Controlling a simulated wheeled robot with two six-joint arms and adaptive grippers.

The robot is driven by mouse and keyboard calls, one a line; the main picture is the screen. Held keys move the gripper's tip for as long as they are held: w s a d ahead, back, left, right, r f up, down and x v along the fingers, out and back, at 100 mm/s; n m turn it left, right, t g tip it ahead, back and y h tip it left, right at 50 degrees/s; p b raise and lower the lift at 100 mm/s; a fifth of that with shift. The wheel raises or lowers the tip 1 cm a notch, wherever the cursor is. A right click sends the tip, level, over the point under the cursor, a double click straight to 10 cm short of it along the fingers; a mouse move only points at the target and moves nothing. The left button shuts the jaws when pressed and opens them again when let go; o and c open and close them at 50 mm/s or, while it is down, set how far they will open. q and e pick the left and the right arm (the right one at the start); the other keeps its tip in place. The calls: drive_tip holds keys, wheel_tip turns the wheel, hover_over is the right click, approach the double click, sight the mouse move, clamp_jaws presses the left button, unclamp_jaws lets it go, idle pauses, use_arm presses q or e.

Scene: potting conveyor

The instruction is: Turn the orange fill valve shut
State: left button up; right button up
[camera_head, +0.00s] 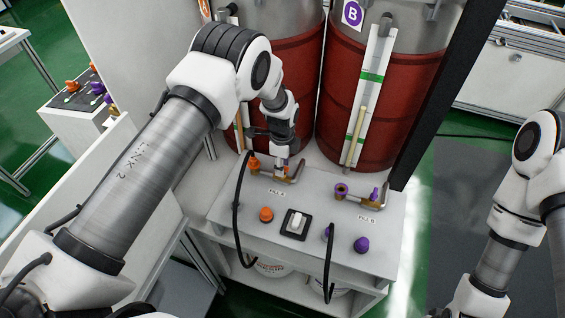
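The fill A pipework stands at the back left of the grey panel (320,262). An orange fitting (254,164) caps its left end, and a brass pipe (292,179) runs right from it. My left gripper (283,163) points down at the middle of this pipe, where the matching fill B pipe carries a purple valve handle (374,193). The gripper hides most of the orange valve handle there. Whether its fingers are closed on the handle is too small to tell. My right arm shows at the right edge, but its gripper is out of view.
Two red-banded drums (383,110) stand close behind the panel. The panel front holds an orange button (266,214), a white rocker switch (295,223) and a purple button (361,244). Black hoses (238,205) arch over the front edge. A dark post (450,90) stands right of the drums.

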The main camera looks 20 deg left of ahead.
use_arm(q)
drive_tip(key=shift+s+r, duration=0.1)
clamp_jaws()
drive_tip(key=shift+f+n+b, duration=0.2)
drive_tip(key=shift+n+b, duration=0.45)
drive_tip(key=shift+n, duration=0.25)
drive_tip(key=n+b, duration=0.2)
drive_tip(key=n, duration=0.2)
drive_tip(key=shift+s+f, duration=0.1)
drive_tip(key=n+b, duration=0.2)
drive_tip(key=n, duration=0.4)
drive_tip(key=n+b, duration=0.1)
drive_tip(key=n, duration=0.5)
drive_tip(key=shift+b, duration=0.3)
